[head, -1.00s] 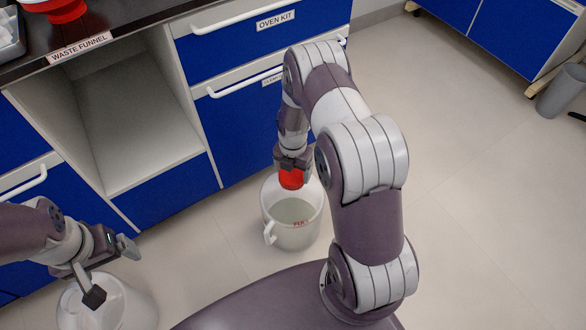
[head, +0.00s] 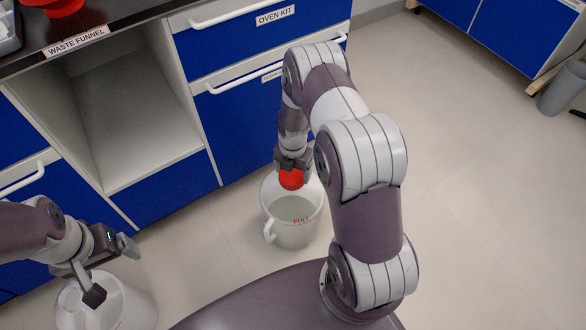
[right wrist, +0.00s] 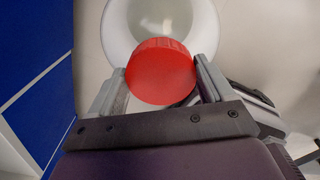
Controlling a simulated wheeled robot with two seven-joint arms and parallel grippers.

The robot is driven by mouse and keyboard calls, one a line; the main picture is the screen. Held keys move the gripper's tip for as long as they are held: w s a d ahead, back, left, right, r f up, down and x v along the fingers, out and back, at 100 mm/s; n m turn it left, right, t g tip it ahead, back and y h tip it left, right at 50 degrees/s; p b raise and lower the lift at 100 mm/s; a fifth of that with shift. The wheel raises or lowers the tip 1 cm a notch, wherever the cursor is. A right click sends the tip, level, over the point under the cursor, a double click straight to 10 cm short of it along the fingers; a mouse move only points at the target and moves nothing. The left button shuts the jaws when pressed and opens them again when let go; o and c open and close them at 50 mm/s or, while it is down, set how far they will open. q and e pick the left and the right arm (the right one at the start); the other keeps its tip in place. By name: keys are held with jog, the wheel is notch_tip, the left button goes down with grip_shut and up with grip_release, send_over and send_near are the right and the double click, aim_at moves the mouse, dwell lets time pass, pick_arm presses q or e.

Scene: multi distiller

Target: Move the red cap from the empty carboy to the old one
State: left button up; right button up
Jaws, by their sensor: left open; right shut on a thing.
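The red cap (head: 291,179) is held by my right gripper (head: 292,163), which is shut on it. In the right wrist view the cap (right wrist: 160,72) sits between the two fingers of the gripper (right wrist: 163,84). A white carboy marked FULL (head: 293,232) stands on the floor beneath, and its rim also shows in the right wrist view (right wrist: 118,35). The cap is over the far part of its mouth; whether it touches the carboy, I cannot tell. A second white carboy (head: 125,308) stands at the lower left. My left gripper (head: 112,270) is open above it, partly covering it.
Blue cabinets with white handles (head: 255,100) stand behind the carboys. An open cabinet bay (head: 140,150) is at the left, under a dark counter with a red waste funnel (head: 52,8). Floor (head: 480,200) to the right is clear, with a grey bin (head: 562,90) far off.

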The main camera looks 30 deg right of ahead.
jog(key=shift+f, duration=0.35)
jog(key=o, duration=0.9)
notch_tip(320, 180, up, 13)
jog(key=p, duration=0.5)
jog(key=shift+f, duration=0.15)
